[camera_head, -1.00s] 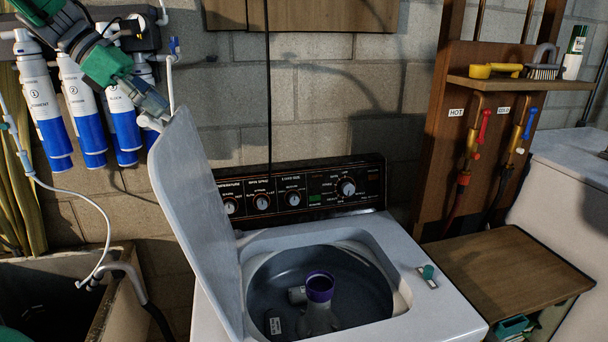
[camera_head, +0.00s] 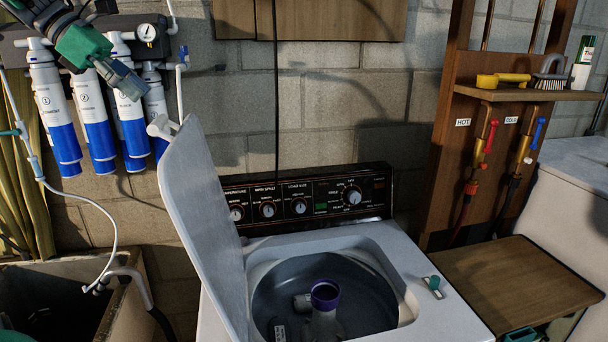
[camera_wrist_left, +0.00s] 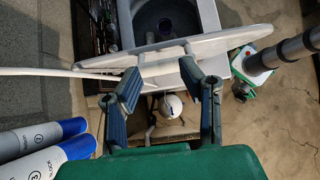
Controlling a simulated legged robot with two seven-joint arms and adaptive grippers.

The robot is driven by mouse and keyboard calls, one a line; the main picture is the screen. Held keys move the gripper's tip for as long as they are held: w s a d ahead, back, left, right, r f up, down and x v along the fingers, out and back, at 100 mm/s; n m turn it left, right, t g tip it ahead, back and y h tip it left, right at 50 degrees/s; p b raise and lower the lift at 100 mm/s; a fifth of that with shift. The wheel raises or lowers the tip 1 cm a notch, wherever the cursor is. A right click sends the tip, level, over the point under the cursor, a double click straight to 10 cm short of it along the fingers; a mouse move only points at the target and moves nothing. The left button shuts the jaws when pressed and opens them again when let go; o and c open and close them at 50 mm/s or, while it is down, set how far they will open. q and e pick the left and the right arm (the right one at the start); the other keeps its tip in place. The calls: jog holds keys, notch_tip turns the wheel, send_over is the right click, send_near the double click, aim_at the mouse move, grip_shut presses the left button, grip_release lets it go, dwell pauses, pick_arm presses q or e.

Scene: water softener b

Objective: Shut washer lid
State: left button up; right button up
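The white washer (camera_head: 450,315) stands in the lower middle of the head view with its tub open. Its lid (camera_head: 195,205) stands raised and steeply tilted on the left side of the opening. My left gripper (camera_head: 132,85) is up and left of the lid's top edge, in front of the water filters, with a visible gap to the lid in the head view. In the left wrist view its two blue-padded fingers (camera_wrist_left: 157,85) are spread, with the lid (camera_wrist_left: 225,43) seen edge-on beyond them. I see nothing held between them. My right gripper does not show clearly.
Blue and white filter cartridges (camera_head: 88,120) hang on the wall at left, close to my left gripper. A sink (camera_head: 125,310) stands at lower left with a white hose. The control panel (camera_head: 315,200) rises behind the tub. A wooden stand (camera_head: 510,280) is at right.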

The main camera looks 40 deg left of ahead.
aim_at(183, 129)
pick_arm(q)
jog(key=shift+f, duration=0.2)
jog(key=b+x, duration=0.2)
jog(key=x, duration=0.6)
jog(key=shift+d+b, duration=0.15)
jog(key=shift+b, duration=0.25)
jog(key=shift+r, duration=0.15)
grip_shut()
jog(key=shift+c, duration=1.2)
grip_release()
jog(key=shift+s+a, duration=0.1)
jog(key=shift+a, duration=0.15)
